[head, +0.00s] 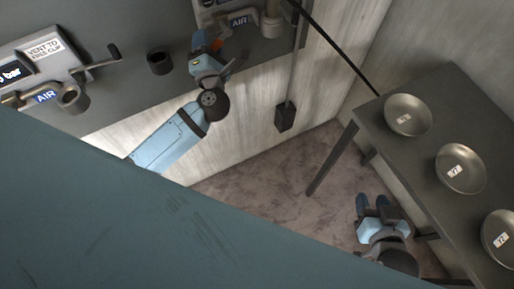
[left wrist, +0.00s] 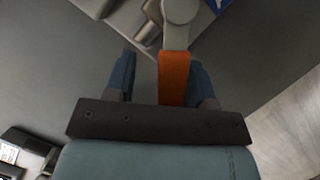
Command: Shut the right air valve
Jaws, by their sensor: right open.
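The right air valve's orange handle (left wrist: 174,76) stands between the two blue fingers of my left gripper (left wrist: 163,75) in the left wrist view. It lies closer to the right finger, and a gap shows beside the left finger. The handle hangs from a grey round pivot (left wrist: 180,10). The arm hides part of the valve. My right gripper (head: 377,203) is open and empty, low beside the dark table.
A second station at left has a pressure display (head: 12,73), an AIR label (head: 46,97) and a dark crank (head: 100,62). A dark cup (head: 160,62) sits between the stations. Metal bowls (head: 408,115), (head: 460,168) and (head: 499,238) stand on a table (head: 425,185) at right.

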